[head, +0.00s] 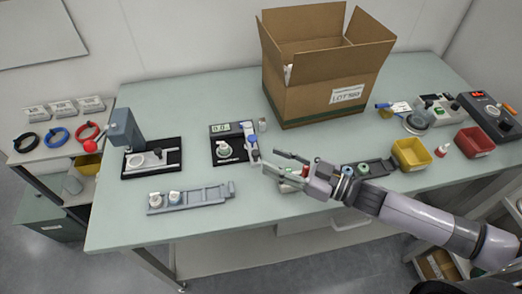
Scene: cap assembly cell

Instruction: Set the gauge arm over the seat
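The gauge (215,160) is a dark-based device with a small display (220,128), standing mid-table. Its round pale seat (224,150) has a greenish centre. The gauge arm (251,143), a whitish piece with blue parts, is at the right side of the base, beside the seat rather than over it. My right gripper (271,161) comes in from the right, its two fingers spread apart and pointing toward the gauge arm's near end. Whether a fingertip touches the arm cannot be told. No part of my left gripper shows.
A grey rail (210,195) with two small capped pieces lies in front of the gauge. A large open carton (320,95) stands behind right. Yellow (411,154) and red (474,142) bins are at right.

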